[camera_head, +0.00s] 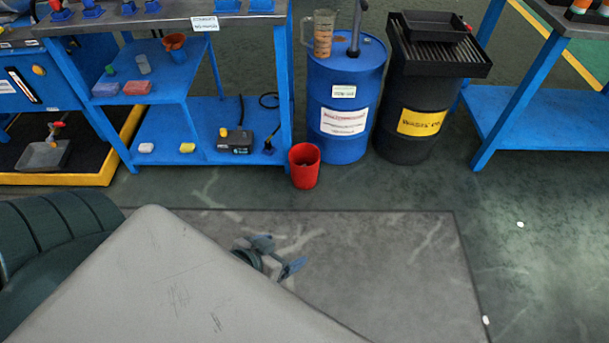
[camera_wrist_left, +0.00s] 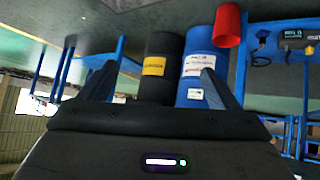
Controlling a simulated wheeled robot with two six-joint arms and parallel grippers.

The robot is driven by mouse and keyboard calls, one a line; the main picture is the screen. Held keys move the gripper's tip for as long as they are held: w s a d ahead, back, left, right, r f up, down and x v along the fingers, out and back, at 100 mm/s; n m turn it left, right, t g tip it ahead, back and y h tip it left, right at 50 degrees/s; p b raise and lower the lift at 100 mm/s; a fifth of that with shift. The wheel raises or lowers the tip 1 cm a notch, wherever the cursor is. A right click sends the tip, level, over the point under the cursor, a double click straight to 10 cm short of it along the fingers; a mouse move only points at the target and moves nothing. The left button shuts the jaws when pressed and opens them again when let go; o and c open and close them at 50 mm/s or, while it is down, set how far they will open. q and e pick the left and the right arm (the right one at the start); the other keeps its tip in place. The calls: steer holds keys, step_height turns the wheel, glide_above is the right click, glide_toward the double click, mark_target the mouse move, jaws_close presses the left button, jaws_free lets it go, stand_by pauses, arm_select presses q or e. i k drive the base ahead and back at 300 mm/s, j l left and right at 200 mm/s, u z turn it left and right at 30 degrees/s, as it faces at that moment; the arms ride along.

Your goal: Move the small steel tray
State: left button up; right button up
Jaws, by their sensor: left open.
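A small grey tray (camera_head: 43,156) rests in the black, yellow-edged spill tray (camera_head: 80,180) at the left of the head view. It looks like the small steel tray, though I cannot confirm this. A red-handled item sits at its back edge. My left gripper (camera_head: 279,255) is open and empty over the grey floor mat, apart from that tray, to its right and nearer to me. Its two dark fingers (camera_wrist_left: 158,88) stand wide apart in the tilted left wrist view, with drums beyond them. My right gripper is not in view.
A blue shelf bench (camera_head: 205,115) stands behind, with a red bin (camera_head: 304,166) at its foot. A blue drum (camera_head: 345,90) and a black waste drum (camera_head: 408,125) stand beside it. Another blue bench (camera_head: 540,118) is at right. The grey mat (camera_head: 390,260) is mostly clear.

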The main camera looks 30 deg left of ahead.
mark_target(37, 157)
steer(key=u, duration=2.75)
